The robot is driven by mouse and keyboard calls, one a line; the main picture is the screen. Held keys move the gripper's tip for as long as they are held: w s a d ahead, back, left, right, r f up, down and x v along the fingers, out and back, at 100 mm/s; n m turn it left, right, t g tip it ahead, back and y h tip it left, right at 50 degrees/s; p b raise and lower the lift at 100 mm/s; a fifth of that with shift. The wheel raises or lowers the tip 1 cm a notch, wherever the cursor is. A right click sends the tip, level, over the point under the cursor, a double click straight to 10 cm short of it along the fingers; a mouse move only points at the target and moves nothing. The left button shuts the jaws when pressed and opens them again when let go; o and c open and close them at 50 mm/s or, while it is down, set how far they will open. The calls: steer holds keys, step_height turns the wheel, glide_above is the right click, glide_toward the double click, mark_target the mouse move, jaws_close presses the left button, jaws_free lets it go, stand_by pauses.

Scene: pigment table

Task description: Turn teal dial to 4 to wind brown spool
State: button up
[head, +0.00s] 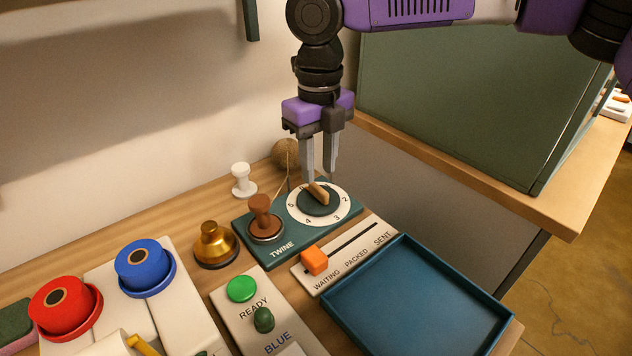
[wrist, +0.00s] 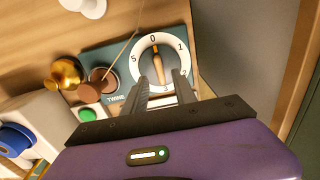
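The teal dial (head: 318,205) is a dark teal disc with a tan pointer bar, inside a white number ring on a teal plate marked TWINE. In the wrist view the dial (wrist: 147,70) shows its bar pointing at or near 0. The brown spool (head: 262,212) stands upright on the same plate, left of the dial; it also shows in the wrist view (wrist: 90,92). My gripper (head: 320,175) is open and empty, pointing down just above the dial. In the wrist view its fingers (wrist: 160,77) appear on either side of the bar; contact cannot be told.
A twine ball (head: 286,152) and a white spool (head: 242,180) stand behind. A brass weight (head: 215,245), a green button (head: 241,288) and an orange slider (head: 314,260) are nearby. An empty blue tray (head: 420,300) lies front right. Red (head: 62,300) and blue (head: 143,265) pots stand left.

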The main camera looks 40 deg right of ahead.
mark_target(318, 187)
steer(key=shift+f+b, duration=0.45)
steer(key=shift+f, duration=1.65)
steer(key=shift+c, duration=0.4)
jaws_close()
